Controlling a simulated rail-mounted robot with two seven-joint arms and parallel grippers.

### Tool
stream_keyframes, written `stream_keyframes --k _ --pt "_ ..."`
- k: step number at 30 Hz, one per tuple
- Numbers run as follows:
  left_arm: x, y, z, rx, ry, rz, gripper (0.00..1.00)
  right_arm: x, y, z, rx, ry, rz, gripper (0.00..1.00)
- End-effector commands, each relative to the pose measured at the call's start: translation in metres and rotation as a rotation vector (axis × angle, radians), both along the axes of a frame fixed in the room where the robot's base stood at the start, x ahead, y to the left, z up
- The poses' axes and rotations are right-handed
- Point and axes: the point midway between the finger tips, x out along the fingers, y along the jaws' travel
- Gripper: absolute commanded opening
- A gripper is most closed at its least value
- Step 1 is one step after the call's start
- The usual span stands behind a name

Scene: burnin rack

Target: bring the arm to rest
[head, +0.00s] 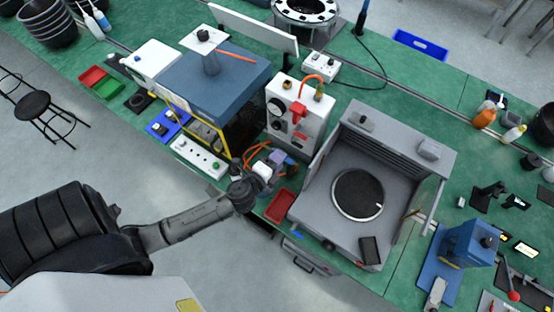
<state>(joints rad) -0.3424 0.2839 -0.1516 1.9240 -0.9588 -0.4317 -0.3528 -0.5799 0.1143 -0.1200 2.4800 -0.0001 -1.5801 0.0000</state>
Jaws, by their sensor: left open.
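My left arm comes in from the left and reaches over the front edge of the green bench (340,277). My left gripper (265,170) is open, in front of the white control box (297,115) and left of the grey open-topped chamber (320,205). Its fingers are small in the picture and partly blend with orange cables (257,150) behind them. I cannot tell whether it touches anything there. Nothing is clearly held. My right gripper is not in view.
A red tray (280,206) lies close to the gripper. A blue-topped machine with a yellow frame (215,82) and a white socket strip (198,156) stand to its left. A blue press (468,243) stands at the right. Open floor (225,255) lies before the bench.

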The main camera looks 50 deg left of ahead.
Motion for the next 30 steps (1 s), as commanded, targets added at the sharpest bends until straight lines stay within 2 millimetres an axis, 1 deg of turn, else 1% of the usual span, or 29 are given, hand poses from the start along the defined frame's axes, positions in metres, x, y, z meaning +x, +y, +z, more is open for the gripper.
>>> stream_keyframes --k 13,14,17,20,21,24,26,29,30 --pt "0.000 0.000 0.000 -0.013 -0.002 0.003 0.41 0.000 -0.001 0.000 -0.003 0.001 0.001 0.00" --pt "0.000 0.001 -0.001 -0.025 -0.001 0.012 0.41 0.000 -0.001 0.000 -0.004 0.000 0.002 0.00" --pt "-0.004 0.014 -0.006 -0.069 0.024 0.105 0.41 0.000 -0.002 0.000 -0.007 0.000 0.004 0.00" --pt "-0.015 0.033 -0.017 -0.187 0.084 0.276 0.41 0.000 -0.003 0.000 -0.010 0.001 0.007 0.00" --pt "-0.021 0.038 -0.019 -0.258 0.109 0.354 0.41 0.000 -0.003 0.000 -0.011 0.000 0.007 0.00" --pt "-0.040 0.043 -0.019 -0.467 0.192 0.550 0.41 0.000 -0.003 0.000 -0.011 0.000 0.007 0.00" --pt "-0.053 0.036 -0.016 -0.596 0.253 0.648 0.41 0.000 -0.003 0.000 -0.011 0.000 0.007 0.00" --pt "-0.080 0.013 -0.002 -0.797 0.393 0.766 0.41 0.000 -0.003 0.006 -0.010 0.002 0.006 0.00" --pt "-0.094 0.000 0.007 -0.870 0.459 0.796 0.41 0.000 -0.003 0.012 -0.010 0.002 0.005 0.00"
